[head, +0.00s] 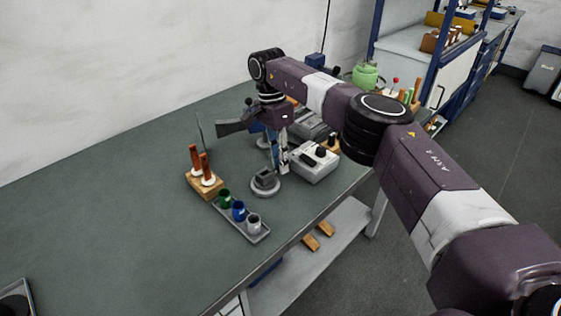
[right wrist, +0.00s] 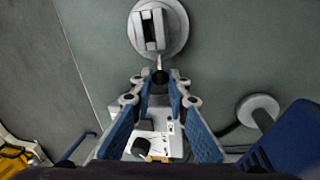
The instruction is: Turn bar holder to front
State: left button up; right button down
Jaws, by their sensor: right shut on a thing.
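The bar holder (head: 265,184) looks like a round light-grey base with a dark slotted block on top, standing on the green-grey table. In the right wrist view the bar holder (right wrist: 172,43) is at the top, with a thin stub pointing toward my fingers. My right gripper (head: 278,170) comes down just behind the holder in the head view. In the right wrist view the fingertips of my right gripper (right wrist: 160,77) are closed together on the end of that stub. The exact contact is partly hidden by the fingers. My left gripper is out of view.
A white control box (head: 314,163) stands close to the right of my gripper. A tray (head: 262,237) with green, blue and grey cups lies in front, beside a wooden block (head: 195,184) with brown-handled tools. The table (head: 110,225) is clear at left.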

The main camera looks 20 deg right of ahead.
jog(key=shift+w+r, duration=0.1)
jog(key=c, duration=1.9)
grip_release()
jog(key=shift+w+a+r, duration=0.1)
jog(key=shift+w+r, duration=0.15)
jog(key=shift+r, duration=0.95)
jog(key=shift+w+d+r, duration=0.1)
jog(key=shift+w+r, duration=0.1)
jog(key=shift+r, duration=1)
jog(key=shift+w+a+r, duration=0.1)
jog(key=shift+w+r, duration=0.15)
jog(key=shift+r, duration=0.95)
